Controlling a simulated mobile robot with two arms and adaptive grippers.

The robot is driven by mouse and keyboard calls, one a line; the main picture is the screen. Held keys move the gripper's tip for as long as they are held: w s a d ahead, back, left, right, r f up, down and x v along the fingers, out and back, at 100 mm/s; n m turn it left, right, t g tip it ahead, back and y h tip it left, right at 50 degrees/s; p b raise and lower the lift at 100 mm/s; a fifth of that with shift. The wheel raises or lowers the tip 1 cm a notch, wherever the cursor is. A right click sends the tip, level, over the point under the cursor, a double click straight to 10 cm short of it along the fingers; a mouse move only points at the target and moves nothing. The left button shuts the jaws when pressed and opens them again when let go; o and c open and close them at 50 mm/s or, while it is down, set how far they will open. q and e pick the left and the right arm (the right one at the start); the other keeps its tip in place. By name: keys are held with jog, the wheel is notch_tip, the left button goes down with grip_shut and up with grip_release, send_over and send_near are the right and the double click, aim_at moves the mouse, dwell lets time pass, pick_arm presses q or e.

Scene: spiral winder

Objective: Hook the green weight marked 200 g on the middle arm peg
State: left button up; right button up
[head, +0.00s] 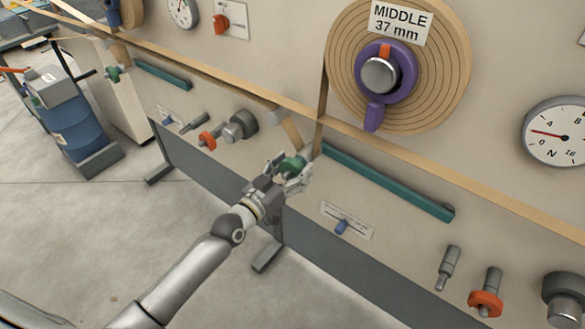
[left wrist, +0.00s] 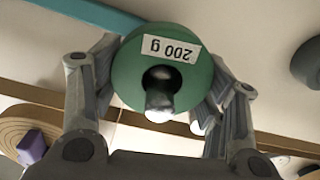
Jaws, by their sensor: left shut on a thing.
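The green weight (left wrist: 120,72) fills the middle of the left wrist view, its white "200 g" label upside down. It also shows small in the head view (head: 291,165). My left gripper (head: 295,175) is shut on it, with a finger on each side in the left wrist view (left wrist: 160,95). A grey round-ended peg (left wrist: 159,103) shows at the weight's central hole; I cannot tell whether it is the arm peg. The teal middle arm (head: 390,182) slopes down to the right; its left end is close to the weight. My right gripper is not in view.
The purple-hubbed roll marked MIDDLE (head: 400,22) is above. A tan strip (head: 400,150) crosses the panel near the arm. Below are a blue slider (head: 341,227), a bare grey peg (head: 449,266) and an orange-ringed peg (head: 486,302). Floor at lower left is clear.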

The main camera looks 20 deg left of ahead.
pick_arm(q)
jog(key=shift+f+b, duration=0.3)
jog(key=shift+f, duration=0.15)
jog(key=o, duration=1.9)
jog(key=shift+r, duration=0.15)
jog(key=shift+s, duration=0.1)
jog(key=v, duration=1.2)
jog(key=s+a+f+n+g+y+p, duration=0.1)
jog(key=s+a+f+g+y+p, duration=0.25)
jog(key=f, duration=1.25)
jog(key=s+a+f+g+y, duration=0.3)
jog(key=s+f, duration=0.4)
jog(key=f, duration=0.9)
jog(key=s+d+f+g, duration=0.1)
jog(key=s+f+g, duration=0.2)
jog(key=s, duration=0.6)
jog(key=s+d+f+g+p, duration=0.1)
jog(key=s+f+g, duration=0.2)
jog(key=s+f, duration=0.4)
jog(key=s+d+f+g, duration=0.2)
jog(key=s+f, duration=0.4)
jog(key=s, duration=0.7)
jog(key=shift+s+m+g+p, duration=0.2)
jog(key=shift+m+g+p, duration=0.2)
jog(key=shift+g, duration=0.35)
